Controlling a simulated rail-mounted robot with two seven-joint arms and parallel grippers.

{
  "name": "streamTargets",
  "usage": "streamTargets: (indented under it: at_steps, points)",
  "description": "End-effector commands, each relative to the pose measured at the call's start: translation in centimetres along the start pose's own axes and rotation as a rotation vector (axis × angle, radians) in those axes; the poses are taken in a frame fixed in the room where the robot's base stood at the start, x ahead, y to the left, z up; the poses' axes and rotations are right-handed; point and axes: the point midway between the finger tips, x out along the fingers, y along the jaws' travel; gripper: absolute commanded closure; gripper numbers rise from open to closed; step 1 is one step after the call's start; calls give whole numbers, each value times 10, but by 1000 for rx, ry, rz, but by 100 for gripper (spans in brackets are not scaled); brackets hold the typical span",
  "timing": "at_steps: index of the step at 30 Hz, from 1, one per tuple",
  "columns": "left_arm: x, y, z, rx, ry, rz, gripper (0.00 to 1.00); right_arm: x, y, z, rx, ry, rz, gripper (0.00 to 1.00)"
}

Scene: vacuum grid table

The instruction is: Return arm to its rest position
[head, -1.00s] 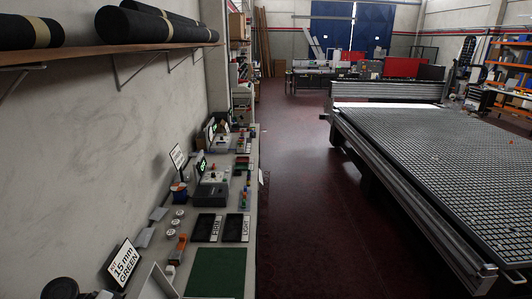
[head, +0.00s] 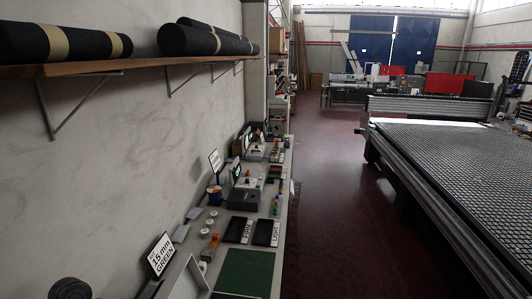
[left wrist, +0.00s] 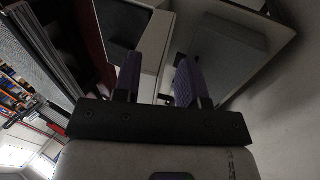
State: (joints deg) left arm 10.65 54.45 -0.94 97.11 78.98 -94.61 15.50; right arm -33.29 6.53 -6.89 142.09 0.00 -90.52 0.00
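My left gripper (left wrist: 158,78) shows in the left wrist view with its two purple-padded fingers apart and nothing held between them. Pale panels and a grey box-like surface (left wrist: 228,48) lie beyond the fingers; I cannot tell how far away they are. Neither gripper shows in the head view, and my right gripper is in no frame.
A workbench with a green mat (head: 245,273), two black trays (head: 266,233) and a "15 mm GREEN" sign (head: 162,254) runs along the left wall. A shelf (head: 150,66) holds black rolls. The vacuum grid table (head: 470,165) stands right, with clear red floor (head: 335,200) between.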

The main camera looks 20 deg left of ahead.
Motion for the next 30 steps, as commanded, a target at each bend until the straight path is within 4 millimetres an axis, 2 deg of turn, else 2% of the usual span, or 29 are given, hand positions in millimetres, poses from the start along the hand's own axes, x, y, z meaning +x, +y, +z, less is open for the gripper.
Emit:
streamTargets:
  at_steps: [1, 6, 10, 15, 25, 30]
  points:
    - [14, -4, 13, 33, -16, -67, 62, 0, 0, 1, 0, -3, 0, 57]
    - [53, -21, 61, 202, -54, -339, 62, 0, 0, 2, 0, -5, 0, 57]
    - [74, -26, 104, 393, -68, -564, 62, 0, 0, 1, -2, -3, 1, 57]
    - [79, -17, 147, 614, -51, -770, 62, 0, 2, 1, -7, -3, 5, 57]
    - [63, 19, 198, 895, 30, -983, 62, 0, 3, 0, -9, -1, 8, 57]
    - [86, 32, 210, 807, 63, -902, 62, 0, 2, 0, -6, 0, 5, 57]
